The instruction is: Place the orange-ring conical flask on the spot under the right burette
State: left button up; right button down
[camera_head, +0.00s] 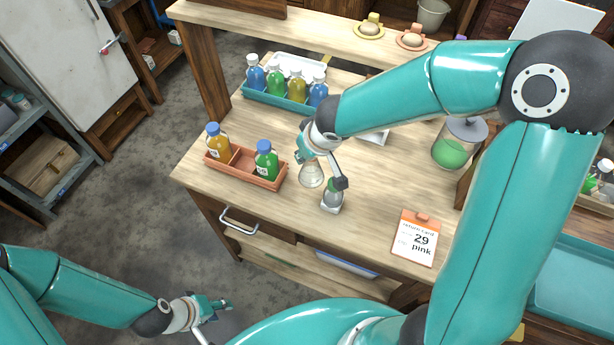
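A clear conical flask (312,175) is at my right gripper (325,172), near the table's front edge. The fingers come down around or beside it; I cannot tell whether they grip it. A second small flask (331,197) stands on a white square (331,208) just in front, close to the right gripper's finger. No orange ring can be made out on either flask. No burette can be made out; my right arm covers much of the table behind. My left gripper (213,310) is low at the left, off the table, its fingers apart and empty.
A red-brown tray (235,178) holds an orange and a green bottle. A teal tray (270,100) of several bottles stands behind. A card reading "29 pink" (414,238) lies at the front right. A green-filled jar (452,148) stands right. Bare wood (370,215) lies between card and flasks.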

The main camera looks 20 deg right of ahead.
aim_at(308, 166)
notch_tip(308, 166, down, 5)
jog(key=shift+r+b, duration=0.2)
jog(key=shift+b, duration=0.6)
notch_tip(308, 166, down, 4)
jog(key=shift+f+b, duration=0.1)
jog(key=shift+b, duration=1.05)
jog(key=shift+s, duration=0.1)
jog(key=c, duration=1.4)
grip_release()
jog(key=shift+c, duration=0.2)
jog(key=o, duration=0.5)
jog(key=shift+c, duration=0.2)
